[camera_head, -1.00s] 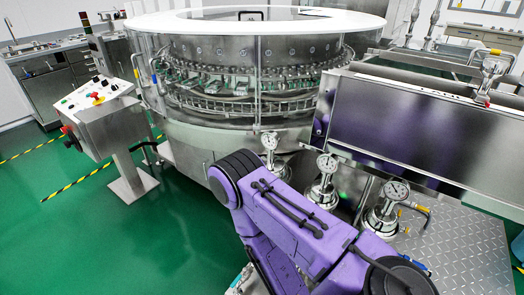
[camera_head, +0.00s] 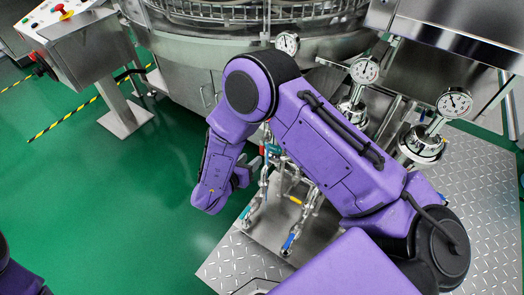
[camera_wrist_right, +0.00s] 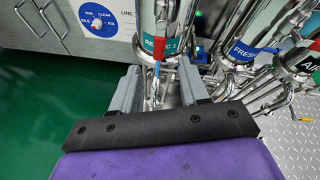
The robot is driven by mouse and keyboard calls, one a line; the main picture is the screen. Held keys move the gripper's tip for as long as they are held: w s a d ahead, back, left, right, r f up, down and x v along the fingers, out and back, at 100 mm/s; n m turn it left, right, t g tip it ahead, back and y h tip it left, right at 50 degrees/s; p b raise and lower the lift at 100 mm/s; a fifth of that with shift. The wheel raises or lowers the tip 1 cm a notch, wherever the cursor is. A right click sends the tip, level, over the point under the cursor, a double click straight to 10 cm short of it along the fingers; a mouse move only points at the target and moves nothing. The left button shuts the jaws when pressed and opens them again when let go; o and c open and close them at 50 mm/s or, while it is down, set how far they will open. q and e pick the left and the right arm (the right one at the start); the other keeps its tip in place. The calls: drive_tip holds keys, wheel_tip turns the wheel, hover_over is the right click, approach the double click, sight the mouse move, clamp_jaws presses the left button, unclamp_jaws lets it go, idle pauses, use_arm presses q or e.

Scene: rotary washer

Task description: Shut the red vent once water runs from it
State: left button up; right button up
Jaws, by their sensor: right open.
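In the head view a red part (camera_head: 262,150) shows beside the gripper, partly hidden by my arm. My right gripper (camera_wrist_right: 160,84) is open, with its two grey fingers on either side of the red handle's pipe. In the head view it (camera_head: 247,170) reaches toward the valves, mostly behind its wrist. I cannot tell whether it touches the handle or whether water runs. My left gripper is out of view.
Pressure gauges (camera_head: 365,70) stand on steel housings behind my right arm. Blue-handled (camera_head: 288,242) and yellow-handled valves crowd the pipes below. A control box (camera_head: 85,45) stands at upper left. The green floor (camera_head: 130,220) is open at left.

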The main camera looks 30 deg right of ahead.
sight(261, 150)
drive_tip(key=w+d+f+m, duration=0.1)
drive_tip(key=d, duration=0.1)
drive_tip(key=w+d+f+m, duration=0.1)
drive_tip(key=d, duration=0.2)
drive_tip(key=w+d+f+m+g, duration=0.1)
drive_tip(key=w+d+m, duration=0.1)
drive_tip(key=shift+d+f+b, duration=0.2)
drive_tip(key=shift+d+b, duration=0.15)
clamp_jaws()
